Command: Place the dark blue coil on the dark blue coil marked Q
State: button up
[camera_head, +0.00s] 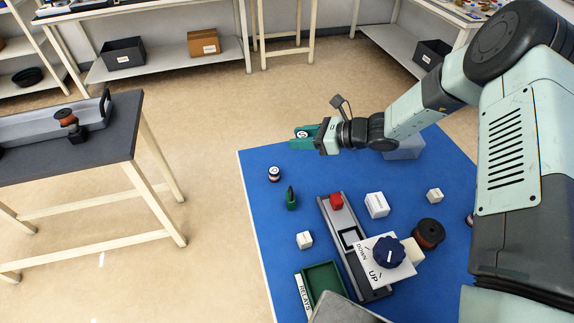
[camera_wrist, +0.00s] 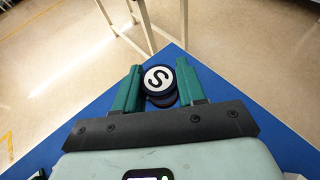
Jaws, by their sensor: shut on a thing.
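My gripper (camera_head: 303,137) is over the far left part of the blue table, shut on a coil (camera_head: 302,133) with a white top. In the wrist view the held coil (camera_wrist: 159,79) sits between the green fingers; its white face has a dark blue rim and a black letter that looks like S. Its lower side is partly hidden. Another small coil with a white top (camera_head: 274,172) stands upright on the table, below and left of my gripper in the head view. Its letter is too small to read, so I cannot confirm it is Q.
On the blue table (camera_head: 262,205) are a green part (camera_head: 291,198), white blocks (camera_head: 376,204), a grey fixture with a blue knob (camera_head: 388,252), a copper-brown coil (camera_head: 429,233) and a green tray (camera_head: 325,284). A separate dark table (camera_head: 110,140) stands left, across a floor gap.

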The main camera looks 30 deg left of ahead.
jog(key=s+a+r+n+g, duration=0.2)
jog(key=s+a+g, duration=0.1)
jog(key=s+a, duration=0.2)
jog(key=h, duration=0.1)
send_over(274, 170)
jog(key=shift+n, duration=0.3)
notch_tip(274, 170, down, 6)
jog(key=shift+r, duration=0.1)
jog(key=shift+f, duration=2.2)
jog(key=shift+f, duration=0.15)
jog(key=o, duration=1)
jog(key=shift+o, duration=0.2)
jog(key=shift+d+r, duration=0.1)
jog(key=shift+r, duration=0.1)
jog(key=v, duration=1.1)
jog(key=shift+d+r, duration=0.15)
jog(key=shift+d, duration=0.25)
